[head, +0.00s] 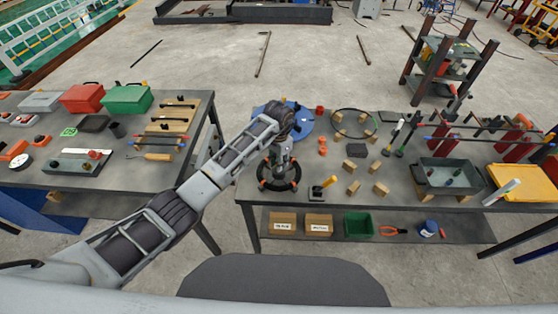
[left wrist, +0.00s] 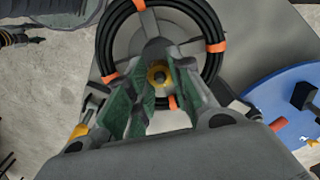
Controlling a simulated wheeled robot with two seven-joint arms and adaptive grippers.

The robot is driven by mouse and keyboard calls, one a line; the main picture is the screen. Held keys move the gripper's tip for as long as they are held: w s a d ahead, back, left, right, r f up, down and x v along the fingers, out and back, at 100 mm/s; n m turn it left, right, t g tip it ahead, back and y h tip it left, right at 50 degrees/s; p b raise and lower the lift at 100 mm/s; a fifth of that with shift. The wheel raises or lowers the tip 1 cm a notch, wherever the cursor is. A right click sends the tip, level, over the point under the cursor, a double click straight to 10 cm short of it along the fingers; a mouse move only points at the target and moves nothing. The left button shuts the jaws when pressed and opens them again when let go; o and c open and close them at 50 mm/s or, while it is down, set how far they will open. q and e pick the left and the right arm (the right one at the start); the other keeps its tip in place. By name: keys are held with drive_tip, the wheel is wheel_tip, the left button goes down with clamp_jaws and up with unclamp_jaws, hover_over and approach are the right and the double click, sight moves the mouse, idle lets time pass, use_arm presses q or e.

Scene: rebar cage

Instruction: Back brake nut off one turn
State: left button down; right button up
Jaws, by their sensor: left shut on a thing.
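A brass-yellow nut (left wrist: 158,76) with a dark centre shows between my left gripper's green-padded fingers in the left wrist view; I take it for the brake nut. My left gripper (left wrist: 157,88) is shut on it from above. A black coil with orange ties (left wrist: 215,45) lies around the nut on a grey round plate (left wrist: 127,42). In the head view my left gripper (head: 281,161) reaches down over the middle of the coil (head: 264,184) at the right bench's left end. The nut is hidden there. My right gripper is not in view.
A blue disc (head: 304,128) lies just behind the coil. A grey tray (head: 450,189) stands farther right. The left bench (head: 115,180) stands across a gap of bare floor.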

use_arm(q)
drive_tip(key=c, duration=1.2)
unclamp_jaws()
wheel_tip(320, 180, up, 12)
